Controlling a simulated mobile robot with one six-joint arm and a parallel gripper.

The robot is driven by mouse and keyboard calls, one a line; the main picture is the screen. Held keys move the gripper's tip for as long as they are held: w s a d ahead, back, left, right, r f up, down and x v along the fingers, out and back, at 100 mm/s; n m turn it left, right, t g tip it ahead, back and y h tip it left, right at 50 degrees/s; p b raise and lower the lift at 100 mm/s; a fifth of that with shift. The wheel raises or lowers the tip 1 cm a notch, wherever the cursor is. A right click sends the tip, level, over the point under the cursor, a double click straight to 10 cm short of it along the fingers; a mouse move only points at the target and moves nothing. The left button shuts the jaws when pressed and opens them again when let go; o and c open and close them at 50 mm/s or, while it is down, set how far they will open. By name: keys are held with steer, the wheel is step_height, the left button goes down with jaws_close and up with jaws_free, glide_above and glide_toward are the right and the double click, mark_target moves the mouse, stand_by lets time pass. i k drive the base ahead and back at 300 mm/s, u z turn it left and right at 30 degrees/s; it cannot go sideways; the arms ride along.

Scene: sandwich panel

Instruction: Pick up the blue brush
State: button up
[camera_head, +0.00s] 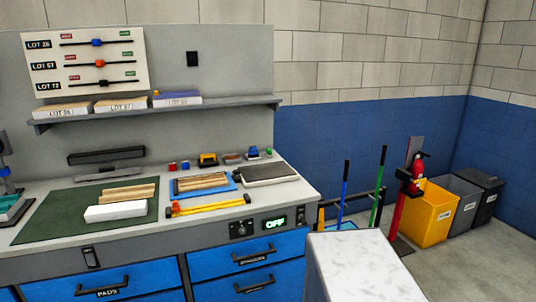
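A small blue item (253,152) stands at the back right of the workbench, beside a small green item. It may be the blue brush, but it is too small to tell. A long upright blue handle (345,190) rises from a rack on the floor to the right of the bench. Its lower end is partly hidden, so I cannot tell if it is a brush. My gripper is not in view.
The workbench (292,190) holds a green mat (50,215), wooden strips, a blue tray (176,188), a dark-topped slab (268,174) and yellow tools. A pale speckled block (360,265) stands in front.

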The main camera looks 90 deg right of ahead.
mark_target(253, 152)
steer(key=k, duration=1.45)
steer(key=u, duration=0.8)
steer(key=k, duration=0.15)
steer(key=z, duration=2.65)
steer(key=i, duration=0.5)
steer(key=z, duration=0.15)
